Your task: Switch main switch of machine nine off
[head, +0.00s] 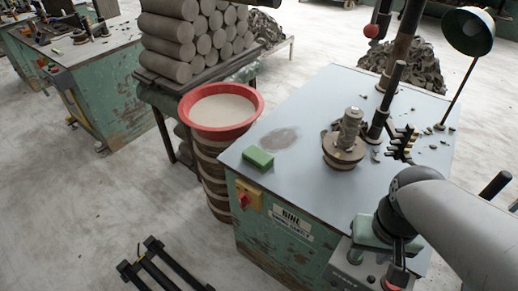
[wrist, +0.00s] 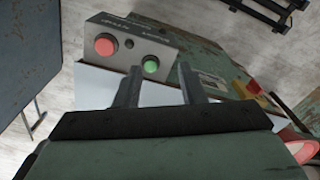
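The main switch (head: 244,200) is a red knob on a yellow plate, on the green front of the machine (head: 330,125), at its upper left corner. A worn white label (head: 291,221) beside it seems to read NINE. The knob's turn position is too small to tell. In the wrist view the switch (wrist: 254,89) shows at the right, apart from my fingers. My gripper (wrist: 160,70) is open with nothing between its two dark fingers. In the head view it is at the lower right, close to the machine's front right, with its fingers not clearly visible.
A grey button box (wrist: 128,47) with red and green buttons is just ahead of my fingers. A red basin (head: 224,106) on stacked rings stands left of the machine. A green block (head: 258,159) lies on its top. A black rack (head: 160,268) is on the floor in front.

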